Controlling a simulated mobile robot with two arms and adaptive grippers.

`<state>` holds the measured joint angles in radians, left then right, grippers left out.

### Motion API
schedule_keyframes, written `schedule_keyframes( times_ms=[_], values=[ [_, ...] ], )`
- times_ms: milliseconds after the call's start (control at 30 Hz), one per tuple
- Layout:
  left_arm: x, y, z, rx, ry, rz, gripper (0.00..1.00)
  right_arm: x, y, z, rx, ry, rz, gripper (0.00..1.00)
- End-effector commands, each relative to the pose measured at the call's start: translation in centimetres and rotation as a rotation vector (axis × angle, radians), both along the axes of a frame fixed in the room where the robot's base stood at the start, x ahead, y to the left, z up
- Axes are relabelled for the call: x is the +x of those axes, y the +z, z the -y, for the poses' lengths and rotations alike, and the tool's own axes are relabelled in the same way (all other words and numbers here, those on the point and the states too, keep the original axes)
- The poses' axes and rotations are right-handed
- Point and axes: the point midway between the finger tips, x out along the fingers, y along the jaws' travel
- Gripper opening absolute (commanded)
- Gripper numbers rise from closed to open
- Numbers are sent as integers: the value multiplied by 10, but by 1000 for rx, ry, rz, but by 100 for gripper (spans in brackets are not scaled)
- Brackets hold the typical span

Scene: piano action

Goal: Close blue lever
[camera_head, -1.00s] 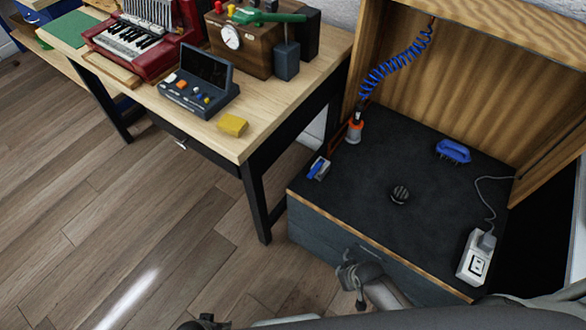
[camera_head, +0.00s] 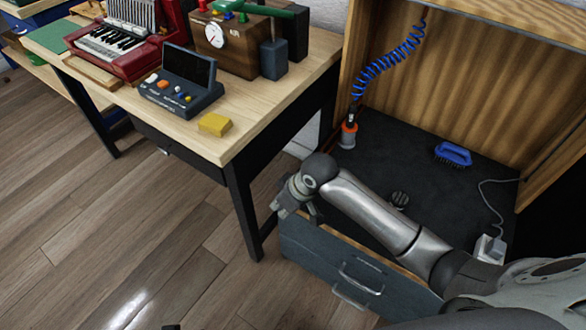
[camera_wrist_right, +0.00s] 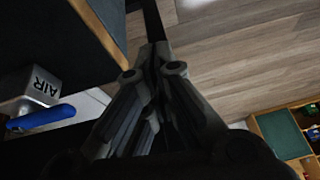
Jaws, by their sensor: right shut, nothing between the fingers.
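The blue lever (camera_wrist_right: 40,118) shows at the left of the right wrist view, beside a grey block marked AIR (camera_wrist_right: 40,85). In the head view the lever is hidden behind my right arm. My right gripper (camera_head: 283,207) is by the front left corner of the dark cabinet top, at the gap beside the table. It is shut and empty, and its closed fingers (camera_wrist_right: 152,62) fill the middle of the wrist view. The lever lies left of these fingers, apart from them. My left gripper is not in view.
The cabinet top (camera_head: 390,145) holds a blue brush (camera_head: 453,155), an orange-tipped air tool (camera_head: 349,134) on a coiled blue hose (camera_head: 385,62), and a socket block (camera_head: 489,249). The wooden table (camera_head: 270,105) with a yellow block (camera_head: 215,124) stands to the left. Open floor lies in front.

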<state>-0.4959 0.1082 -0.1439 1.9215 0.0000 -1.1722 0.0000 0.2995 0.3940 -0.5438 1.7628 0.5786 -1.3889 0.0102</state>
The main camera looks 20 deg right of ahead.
Motion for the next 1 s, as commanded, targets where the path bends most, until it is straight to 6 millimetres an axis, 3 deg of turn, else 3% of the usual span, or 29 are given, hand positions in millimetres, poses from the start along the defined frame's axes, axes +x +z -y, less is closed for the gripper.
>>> schedule_keyframes(
  times_ms=[100,500,700,1000],
  values=[
    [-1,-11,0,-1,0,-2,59,29,21,8,-24,36,9,0],
    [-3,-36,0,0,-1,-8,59,89,94,48,-95,73,-4,0],
    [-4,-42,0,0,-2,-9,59,100,115,61,-110,68,-13,0],
    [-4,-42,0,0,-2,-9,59,102,120,64,-110,66,-16,0]
  ],
)
